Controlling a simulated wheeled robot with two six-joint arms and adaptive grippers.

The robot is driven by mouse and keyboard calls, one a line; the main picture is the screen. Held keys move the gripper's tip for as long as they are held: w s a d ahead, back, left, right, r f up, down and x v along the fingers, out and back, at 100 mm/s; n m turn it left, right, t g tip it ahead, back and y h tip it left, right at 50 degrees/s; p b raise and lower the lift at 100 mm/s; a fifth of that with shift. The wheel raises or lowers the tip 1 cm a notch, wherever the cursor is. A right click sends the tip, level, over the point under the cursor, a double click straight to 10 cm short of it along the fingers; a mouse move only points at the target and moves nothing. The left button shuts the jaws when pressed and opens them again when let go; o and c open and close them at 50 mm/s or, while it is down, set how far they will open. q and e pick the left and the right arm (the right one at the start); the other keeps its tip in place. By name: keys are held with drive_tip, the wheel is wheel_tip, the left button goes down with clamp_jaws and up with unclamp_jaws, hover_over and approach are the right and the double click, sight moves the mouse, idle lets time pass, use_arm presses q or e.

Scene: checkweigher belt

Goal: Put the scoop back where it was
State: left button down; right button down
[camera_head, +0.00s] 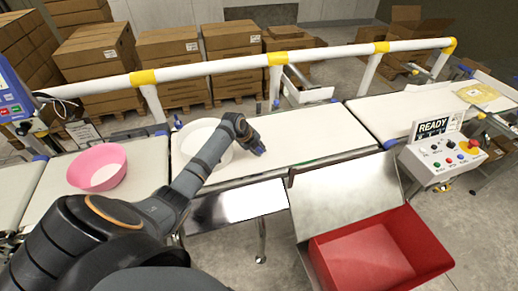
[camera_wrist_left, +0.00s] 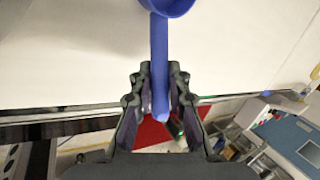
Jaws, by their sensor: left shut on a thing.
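The blue scoop (camera_wrist_left: 159,55) is in my left gripper (camera_wrist_left: 159,100), which is shut on its handle. In the left wrist view the scoop's round bowl end is cut off by the top edge, over a pale surface. In the head view my left gripper (camera_head: 253,143) is over the white belt, just right of a white bowl (camera_head: 222,156). Only a small blue part of the scoop (camera_head: 260,151) shows there; the rest is hidden by the gripper. My right gripper is not in view.
A pink bowl (camera_head: 97,168) stands on the belt at left. A metal shelf (camera_head: 240,203) is in front of the belt, with a red bin (camera_head: 380,255) and a READY control box (camera_head: 442,160) to the right. A white and yellow rail (camera_head: 215,68) runs behind. The belt right of the gripper is clear.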

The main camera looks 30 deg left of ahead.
use_arm(q)
drive_tip(key=c, duration=1.8)
unclamp_jaws()
drive_tip(key=shift+f, duration=0.15)
drive_tip(key=o, duration=0.5)
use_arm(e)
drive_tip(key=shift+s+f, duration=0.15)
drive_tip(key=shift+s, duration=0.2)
use_arm(q)
drive_tip(key=shift+r, duration=0.35)
drive_tip(key=shift+s+a+r, duration=0.15)
drive_tip(key=shift+s+r, duration=0.05)
drive_tip(key=shift+r, duration=0.1)
drive_tip(key=b+v, duration=0.1)
drive_tip(key=v, duration=1)
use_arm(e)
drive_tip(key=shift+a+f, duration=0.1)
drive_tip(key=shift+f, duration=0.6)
